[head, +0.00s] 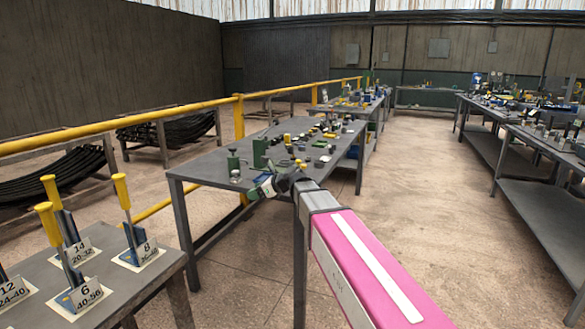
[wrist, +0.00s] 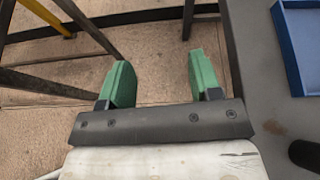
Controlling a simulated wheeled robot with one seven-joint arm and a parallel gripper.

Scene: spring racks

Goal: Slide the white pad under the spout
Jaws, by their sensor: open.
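My gripper (head: 268,188) is at the near edge of the middle grey table (head: 215,160), at the end of my pink arm. In the wrist view my gripper (wrist: 160,82) has its two green fingers wide apart, with only floor showing between them. I cannot tell whether these are the spout and the white pad. No white pad shows clearly in the wrist view.
A blue tray (wrist: 298,50) lies on the table to the right of my fingers in the wrist view. Several small green, yellow and black items crowd the table farther back. A yellow rail (head: 190,116) runs behind it. Yellow-handled levers (head: 123,195) stand on a table at the near left.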

